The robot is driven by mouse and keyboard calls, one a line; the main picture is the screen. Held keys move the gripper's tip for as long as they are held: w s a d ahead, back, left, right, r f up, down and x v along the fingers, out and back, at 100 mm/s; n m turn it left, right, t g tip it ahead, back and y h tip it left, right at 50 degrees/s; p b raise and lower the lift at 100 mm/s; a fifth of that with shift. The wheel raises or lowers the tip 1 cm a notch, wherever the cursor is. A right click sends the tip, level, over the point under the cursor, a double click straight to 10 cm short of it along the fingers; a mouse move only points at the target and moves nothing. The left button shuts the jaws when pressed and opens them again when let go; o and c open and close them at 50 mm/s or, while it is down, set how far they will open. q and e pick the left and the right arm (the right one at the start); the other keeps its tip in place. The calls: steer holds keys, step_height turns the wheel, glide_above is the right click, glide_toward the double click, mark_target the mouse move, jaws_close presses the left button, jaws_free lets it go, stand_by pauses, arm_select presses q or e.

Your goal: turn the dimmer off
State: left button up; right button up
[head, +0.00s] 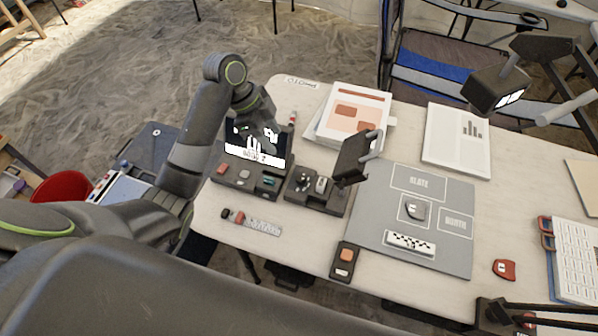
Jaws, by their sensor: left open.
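My left arm comes in from the left, and my left gripper (260,132) is open above the back of the control panels, in front of a small dark screen (270,160). A dark control panel (247,178) with a red button and small controls sits below the screen. A second dark panel (317,193) with light switch-like parts stands to its right. I cannot tell which of these controls is the dimmer, or its setting. The gripper appears apart from both panels.
A dark upright device (352,160) stands right of the panels. A lit lamp head (497,88) hangs at the upper right. Papers (352,112) lie at the back.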

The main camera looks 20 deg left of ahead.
mark_target(300, 178)
arm_select(q)
steer(key=p+x, duration=0.1)
steer(key=x, duration=1.5)
steer(key=shift+f, duration=0.35)
steer(key=c, duration=1)
